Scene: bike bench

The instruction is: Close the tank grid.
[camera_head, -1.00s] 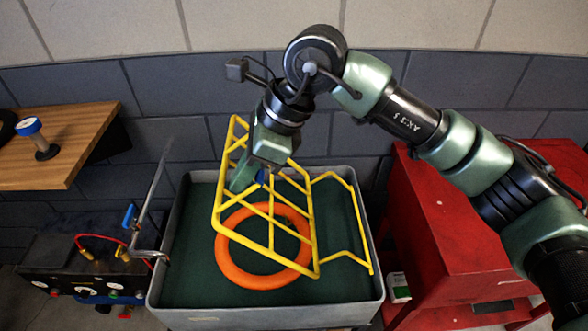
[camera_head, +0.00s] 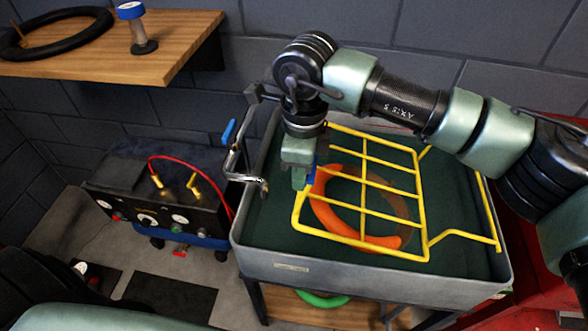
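The yellow tank grid (camera_head: 366,187) is hinged-looking, with bars crossing over the grey tank (camera_head: 350,278) and its dark green inside. It lies low and close to flat; whether it is fully down is hard to tell. An orange ring (camera_head: 325,207) shows beneath the bars, its right part darker. My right gripper (camera_head: 301,183) points down at the grid's left bar, at or very near it. A small blue part shows beside its fingers, and I cannot see whether they are closed on the bar. My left gripper is out of view; part of my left arm shows at lower left.
A black and blue device (camera_head: 150,205) with a red hose stands left of the tank. A wooden shelf (camera_head: 170,45) is at upper left. A red cabinet (camera_head: 520,255) stands at right.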

